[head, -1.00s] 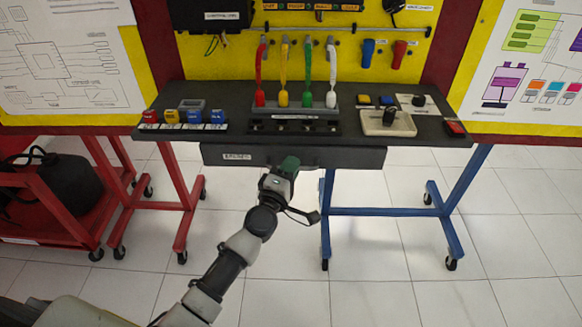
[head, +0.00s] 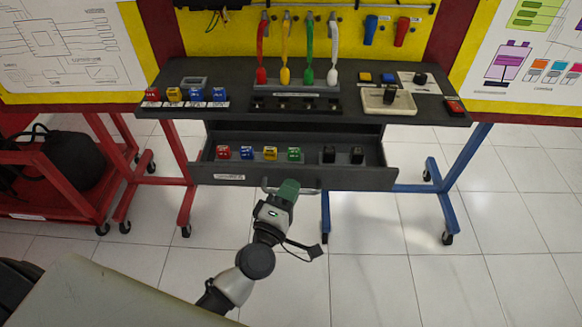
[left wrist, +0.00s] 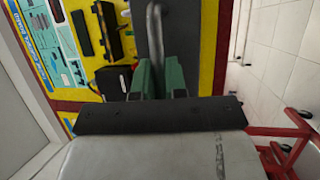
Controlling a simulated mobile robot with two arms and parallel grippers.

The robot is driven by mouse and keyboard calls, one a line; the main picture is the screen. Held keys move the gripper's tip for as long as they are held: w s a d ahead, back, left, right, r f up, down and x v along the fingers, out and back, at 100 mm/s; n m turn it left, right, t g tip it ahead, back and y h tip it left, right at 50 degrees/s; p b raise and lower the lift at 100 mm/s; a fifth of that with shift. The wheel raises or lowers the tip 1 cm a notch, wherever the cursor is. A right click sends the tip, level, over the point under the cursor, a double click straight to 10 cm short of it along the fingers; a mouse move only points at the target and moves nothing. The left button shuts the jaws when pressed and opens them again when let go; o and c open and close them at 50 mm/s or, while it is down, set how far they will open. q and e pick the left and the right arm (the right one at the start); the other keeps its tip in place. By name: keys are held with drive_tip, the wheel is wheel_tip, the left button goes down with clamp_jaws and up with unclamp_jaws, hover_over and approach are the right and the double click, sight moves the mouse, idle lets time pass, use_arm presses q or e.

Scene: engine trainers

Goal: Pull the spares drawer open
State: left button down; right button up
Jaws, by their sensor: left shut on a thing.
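The spares drawer (head: 350,178) under the dark bench stands pulled out, with its inside showing in the head view. Its grey bar handle (head: 266,185) is on the front panel. My left gripper (head: 288,186), with green fingers, is shut on this handle. In the left wrist view the handle bar (left wrist: 155,35) runs between the green fingers (left wrist: 160,72). Small red, blue, yellow and green blocks and two black pieces lie in the drawer. My right gripper is not in view.
A red cart (head: 60,185) stands at left. A blue leg frame (head: 400,200) is at right. The tiled floor in front is clear.

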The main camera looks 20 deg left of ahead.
use_arm(q)
drive_tip(key=shift+s+d, duration=0.1)
drive_tip(key=shift+s, duration=0.15)
drive_tip(key=c, duration=1.2)
unclamp_jaws()
drive_tip(key=b+v, duration=0.2)
drive_tip(key=v, duration=0.8)
drive_tip(key=shift+s+f, duration=0.1)
drive_tip(key=shift+s, duration=0.25)
